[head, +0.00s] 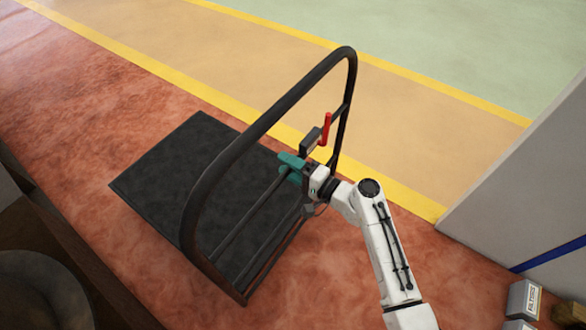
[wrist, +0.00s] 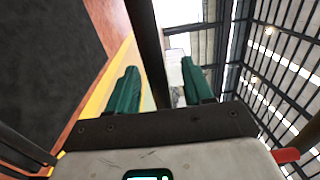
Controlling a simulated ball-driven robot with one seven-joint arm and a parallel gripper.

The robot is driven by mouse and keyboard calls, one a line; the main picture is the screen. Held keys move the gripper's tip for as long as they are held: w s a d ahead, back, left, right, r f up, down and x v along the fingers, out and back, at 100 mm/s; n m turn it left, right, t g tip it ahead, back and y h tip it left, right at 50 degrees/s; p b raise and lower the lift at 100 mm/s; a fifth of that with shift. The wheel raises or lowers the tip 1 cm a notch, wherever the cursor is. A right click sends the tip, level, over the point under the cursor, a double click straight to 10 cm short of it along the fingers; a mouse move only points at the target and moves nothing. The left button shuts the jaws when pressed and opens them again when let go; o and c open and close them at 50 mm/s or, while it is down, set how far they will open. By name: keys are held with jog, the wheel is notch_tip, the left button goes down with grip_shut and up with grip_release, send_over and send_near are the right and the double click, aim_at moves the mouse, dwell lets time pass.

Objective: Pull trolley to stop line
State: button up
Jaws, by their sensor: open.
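The trolley has a flat black deck (head: 190,165) and a black tubular hoop handle (head: 262,125) with thin crossbars, and stands on the red floor in the head view. My gripper (head: 290,166) with green fingers is at an upper crossbar inside the hoop. In the wrist view the fingers of my gripper (wrist: 158,80) are apart, and a dark bar (wrist: 149,45) runs between them; I cannot tell whether they touch it. A red lever (head: 326,129) on a small dark box is just above my gripper. Yellow lines (head: 205,90) edge the tan lane; I cannot tell which is the stop line.
A grey panel (head: 525,185) stands at the right, with small boxes (head: 524,299) near its foot. A dark ledge (head: 70,240) and a round dark object (head: 42,290) are at the lower left. The tan lane (head: 260,60) beyond the trolley is clear.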

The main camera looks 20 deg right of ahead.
jog(key=shift+c, duration=0.3)
grip_shut()
dwell(1.1)
